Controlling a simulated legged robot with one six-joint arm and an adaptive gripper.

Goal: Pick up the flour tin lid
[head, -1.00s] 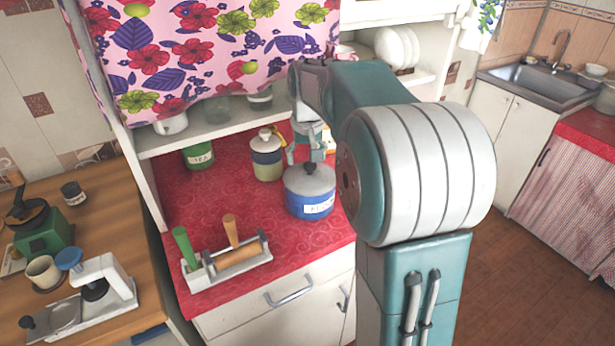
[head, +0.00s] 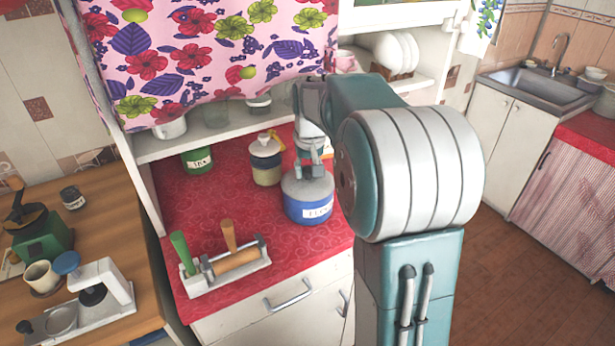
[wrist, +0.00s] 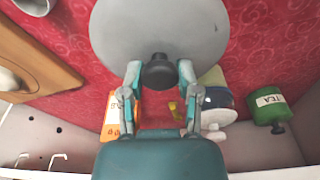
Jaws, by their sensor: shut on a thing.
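The flour tin (head: 294,208) is a blue tin with a white label, standing on the red counter in the head view. Its grey round lid (head: 296,188) sits at the tin's top; I cannot tell whether a gap lies between them. My gripper (head: 312,174) reaches down from above onto the lid's knob. In the wrist view the grey lid (wrist: 155,25) fills the upper middle and hides the tin. Its dark knob (wrist: 158,73) is between the two fingertips of my gripper (wrist: 159,76), which is shut on it.
A cream, blue and yellow-green canister (head: 266,165) and a green tin (head: 198,160) stand behind, to the left. A rack (head: 228,278) with wooden-handled tools is at the front left. A shelf (head: 225,132) with glassware overhangs the back. Red counter is clear between.

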